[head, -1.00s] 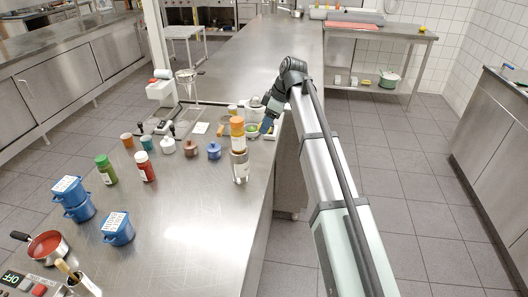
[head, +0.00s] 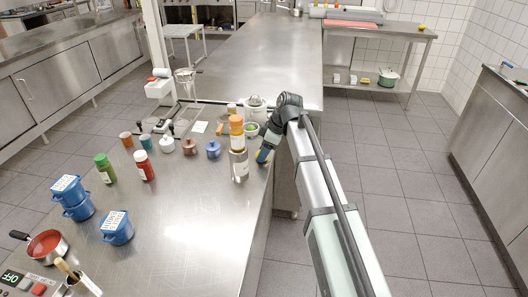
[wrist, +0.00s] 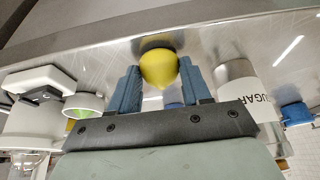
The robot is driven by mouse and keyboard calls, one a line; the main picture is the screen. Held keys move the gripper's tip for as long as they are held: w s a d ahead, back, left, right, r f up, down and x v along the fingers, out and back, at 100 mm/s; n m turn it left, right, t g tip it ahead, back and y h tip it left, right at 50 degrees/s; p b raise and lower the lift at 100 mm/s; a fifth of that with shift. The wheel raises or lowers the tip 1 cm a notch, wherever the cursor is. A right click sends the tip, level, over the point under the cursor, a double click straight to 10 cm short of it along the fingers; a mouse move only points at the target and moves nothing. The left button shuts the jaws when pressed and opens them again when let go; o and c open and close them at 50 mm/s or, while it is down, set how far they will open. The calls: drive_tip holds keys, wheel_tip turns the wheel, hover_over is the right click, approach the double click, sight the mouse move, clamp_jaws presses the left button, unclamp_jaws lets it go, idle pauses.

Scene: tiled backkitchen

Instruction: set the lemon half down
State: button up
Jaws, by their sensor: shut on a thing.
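The yellow lemon half (wrist: 158,68) sits between the blue fingertips of my gripper (wrist: 158,80) in the wrist view, rounded pointed end showing. My gripper is shut on it. In the head view my gripper (head: 264,154) is low by the right edge of the steel counter (head: 190,225), just right of the sugar canister (head: 240,168). The lemon half is mostly hidden there. I cannot tell whether it touches the counter.
The sugar canister also stands close right of my fingers in the wrist view (wrist: 238,72). A bowl with something green (wrist: 84,104) and a white appliance (wrist: 35,92) are on the left. Blue (head: 214,150) and brown (head: 190,147) pots stand left of the canister. The front counter has clear room.

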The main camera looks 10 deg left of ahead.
drive_tip(key=shift+f, duration=0.35)
drive_tip(key=o, duration=1)
drive_tip(key=shift+o, duration=0.2)
drive_tip(key=v, duration=1.2)
drive_tip(key=shift+r, duration=0.15)
